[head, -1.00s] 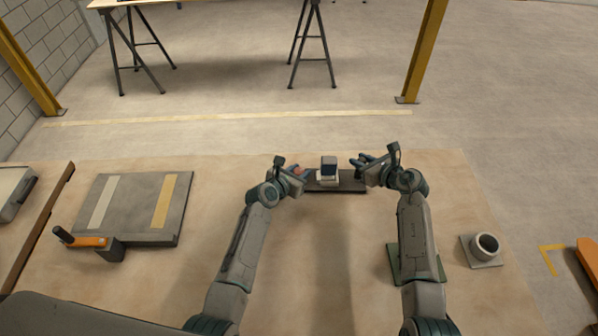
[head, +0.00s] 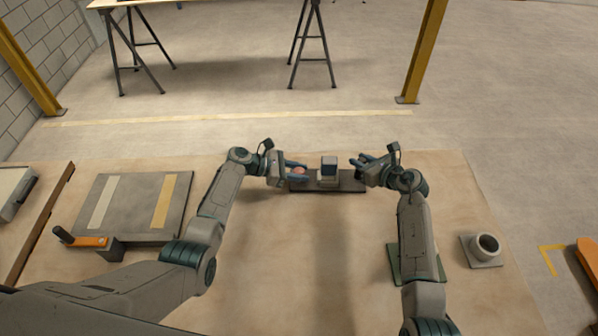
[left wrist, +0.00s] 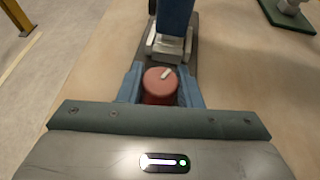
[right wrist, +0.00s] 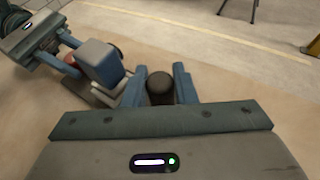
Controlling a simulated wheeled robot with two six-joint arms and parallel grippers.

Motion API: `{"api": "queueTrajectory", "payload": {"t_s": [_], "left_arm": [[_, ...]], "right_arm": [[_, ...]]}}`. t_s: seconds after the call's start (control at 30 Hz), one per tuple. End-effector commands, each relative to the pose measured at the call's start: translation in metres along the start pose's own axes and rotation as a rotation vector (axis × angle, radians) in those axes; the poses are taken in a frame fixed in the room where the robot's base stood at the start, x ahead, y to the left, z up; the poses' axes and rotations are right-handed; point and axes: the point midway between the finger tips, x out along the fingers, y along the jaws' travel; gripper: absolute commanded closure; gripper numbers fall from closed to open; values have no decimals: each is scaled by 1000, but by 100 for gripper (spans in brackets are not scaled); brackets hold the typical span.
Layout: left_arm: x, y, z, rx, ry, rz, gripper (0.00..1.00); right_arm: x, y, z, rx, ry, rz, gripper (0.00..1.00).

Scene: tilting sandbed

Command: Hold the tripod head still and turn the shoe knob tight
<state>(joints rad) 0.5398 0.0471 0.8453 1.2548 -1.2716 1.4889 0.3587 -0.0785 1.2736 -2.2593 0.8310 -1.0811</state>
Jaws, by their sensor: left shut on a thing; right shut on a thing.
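The tripod head (head: 329,166) is a blue-grey block on a pale base, standing upright on a dark plate (head: 350,187). The red shoe knob (left wrist: 158,90), round with a pale mark on top, sits at its left. My left gripper (head: 300,172) is shut on the knob, one blue finger on each side in the left wrist view. My right gripper (head: 360,163) is shut on a dark, round-topped handle (right wrist: 160,88) at the head's right. In the right wrist view the head's block (right wrist: 100,63) stands left of the fingers, and the knob is partly hidden.
A grey board with two stripes (head: 135,208) and an orange-armed crank (head: 90,241) lie at the left of the table. A round cup on a plate (head: 484,246) and a green plate (head: 395,262) are at the right. The table's middle is clear.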

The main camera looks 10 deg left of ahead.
Motion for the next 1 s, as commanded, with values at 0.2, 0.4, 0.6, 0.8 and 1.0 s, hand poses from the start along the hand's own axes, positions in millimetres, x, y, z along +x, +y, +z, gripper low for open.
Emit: {"api": "queueTrajectory", "payload": {"t_s": [0.2, 0.4, 0.6, 0.8, 1.0], "left_arm": [[0, 0, -2, 49, 4, -130, 91], [1, 1, -3, 85, 6, -216, 91], [1, 0, -4, 108, 6, -273, 91], [0, -1, -3, 120, 4, -302, 91], [0, -2, -3, 123, 2, -311, 91]], "right_arm": [[0, 0, 1, -1, -2, 0, 100], [0, 0, 2, -1, -3, 0, 100], [0, 0, 2, -1, -4, 0, 100], [0, 0, 2, -1, -4, 0, 100], [0, 0, 2, -1, -4, -1, 100]]}}
